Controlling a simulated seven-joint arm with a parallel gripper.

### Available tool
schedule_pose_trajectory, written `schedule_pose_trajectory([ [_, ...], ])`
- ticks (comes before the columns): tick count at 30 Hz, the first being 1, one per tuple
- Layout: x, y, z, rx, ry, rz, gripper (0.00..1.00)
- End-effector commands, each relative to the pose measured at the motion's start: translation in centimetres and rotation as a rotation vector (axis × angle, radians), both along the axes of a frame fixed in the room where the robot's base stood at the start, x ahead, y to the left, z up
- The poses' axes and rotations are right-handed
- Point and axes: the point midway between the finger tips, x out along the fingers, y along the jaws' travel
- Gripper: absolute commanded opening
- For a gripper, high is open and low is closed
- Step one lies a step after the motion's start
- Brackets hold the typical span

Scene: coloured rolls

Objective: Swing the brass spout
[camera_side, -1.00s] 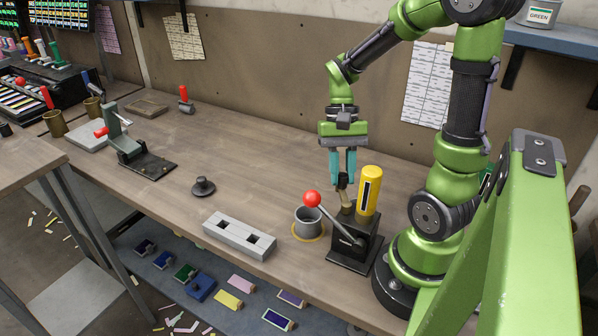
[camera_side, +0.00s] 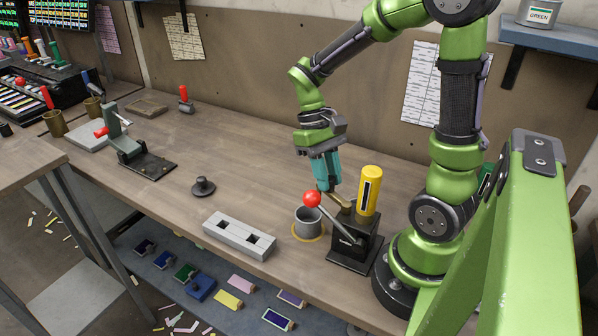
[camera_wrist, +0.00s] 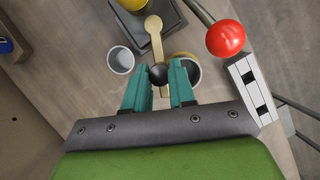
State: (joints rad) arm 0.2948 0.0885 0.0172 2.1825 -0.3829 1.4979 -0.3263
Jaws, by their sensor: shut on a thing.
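The brass spout (camera_side: 341,199) sticks out from the black dispenser (camera_side: 354,246) below its yellow cylinder (camera_side: 369,190). In the wrist view the spout (camera_wrist: 154,32) runs down to a dark knob (camera_wrist: 158,74) between my fingertips. My gripper (camera_side: 327,186), with teal fingers, is tilted and shut on that knob; it also shows in the wrist view (camera_wrist: 159,80). A grey cup (camera_side: 306,230) stands on a tan ring at the table's front. In the wrist view one cup (camera_wrist: 194,68) is just right of the fingers, partly hidden, and another grey cup (camera_wrist: 121,59) is to their left.
A red-knobbed lever (camera_side: 312,199) rises from the dispenser close to my fingers. A grey block with two square holes (camera_side: 240,236) lies left of the cup. A dark round piece (camera_side: 203,187) is farther left. The table behind is mostly clear.

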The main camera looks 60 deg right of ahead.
Motion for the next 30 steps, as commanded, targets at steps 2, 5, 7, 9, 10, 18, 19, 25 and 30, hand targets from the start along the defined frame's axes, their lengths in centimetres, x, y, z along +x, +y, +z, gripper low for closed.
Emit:
schedule_pose_trajectory([
  [2,0.11,0.11,0.08,0.000,-0.002,0.019,0.00],
  [5,0.15,0.20,0.09,-0.001,-0.002,0.035,0.00],
  [7,0.17,0.23,0.09,-0.001,-0.002,0.040,0.00],
  [9,0.17,0.24,0.09,-0.001,-0.003,0.043,0.00],
  [10,0.18,0.24,0.10,-0.001,-0.003,0.043,0.00],
  [18,0.18,0.24,0.10,-0.001,-0.003,0.041,0.28],
  [19,0.19,0.23,0.11,-0.001,-0.003,0.041,0.32],
  [25,0.14,0.23,0.06,0.000,-0.002,0.041,0.50],
  [30,0.13,0.24,0.05,-0.001,-0.001,0.041,0.50],
])
